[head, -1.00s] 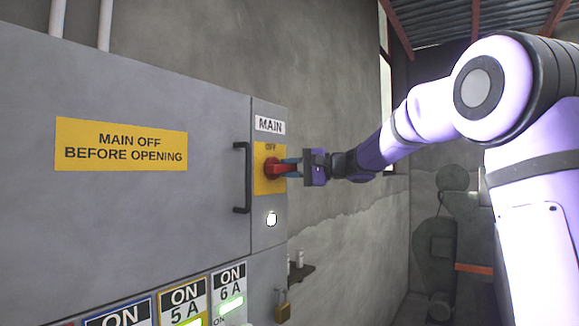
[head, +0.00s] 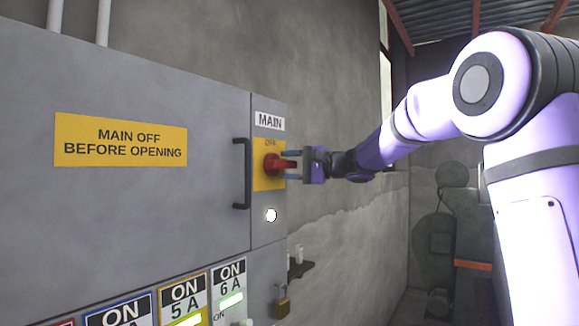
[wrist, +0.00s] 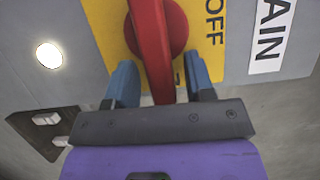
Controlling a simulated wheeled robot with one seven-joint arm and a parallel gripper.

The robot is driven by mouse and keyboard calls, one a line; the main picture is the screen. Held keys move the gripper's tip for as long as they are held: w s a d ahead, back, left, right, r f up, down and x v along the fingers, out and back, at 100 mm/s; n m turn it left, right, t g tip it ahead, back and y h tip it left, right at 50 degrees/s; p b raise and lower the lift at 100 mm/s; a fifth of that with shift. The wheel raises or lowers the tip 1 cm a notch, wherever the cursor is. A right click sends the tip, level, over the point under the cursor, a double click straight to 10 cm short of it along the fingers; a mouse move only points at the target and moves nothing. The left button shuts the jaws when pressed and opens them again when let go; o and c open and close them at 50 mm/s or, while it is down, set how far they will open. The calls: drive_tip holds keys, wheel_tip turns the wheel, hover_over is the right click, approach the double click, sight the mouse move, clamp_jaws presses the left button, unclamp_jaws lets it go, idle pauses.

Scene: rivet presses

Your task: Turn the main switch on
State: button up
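The main switch is a red rotary handle (head: 274,164) on a yellow plate (head: 261,180), under the MAIN label. OFF is printed above the knob. The red bar lies roughly sideways in the head view, turned away from OFF. In the wrist view, the handle (wrist: 157,48) runs between the two blue fingers of my gripper (wrist: 160,84). A gap shows on each side of it, so the fingers stand open around the handle. The head view also shows my gripper (head: 291,165) at the switch, one finger above and one below. A small mark beside the right finger is partly hidden.
A round white lamp (head: 271,215) glows below the switch. A black door handle (head: 241,174) stands out just left of it. Breakers with ON labels (head: 185,297) and a padlock (head: 283,305) are lower down. Free space lies right of the cabinet.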

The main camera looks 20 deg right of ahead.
drive_tip(key=v, duration=1)
drive_tip(key=shift+d, duration=0.35)
drive_tip(key=shift+s, duration=0.15)
drive_tip(key=s+a+f+n+g+h, duration=0.1)
drive_tip(key=s+a+f+g+h, duration=0.15)
drive_tip(key=s+a+f, duration=0.45)
drive_tip(key=s+a+f+n+g+h, duration=0.1)
drive_tip(key=s+a+f+g+h, duration=0.2)
drive_tip(key=s, duration=0.7)
drive_tip(key=s+d+f+n+h, duration=0.2)
drive_tip(key=s+f+h, duration=0.3)
drive_tip(key=s, duration=0.4)
drive_tip(key=s+d+f+n+t+h, duration=0.1)
drive_tip(key=s+d+f+n+h, duration=0.1)
drive_tip(key=s+f, duration=0.4)
drive_tip(key=s+d+h, duration=0.1)
drive_tip(key=s+h, duration=0.1)
drive_tip(key=shift+s+f+h, duration=0.15)
drive_tip(key=shift+s+h, duration=0.2)
drive_tip(key=shift+s, duration=0.05)
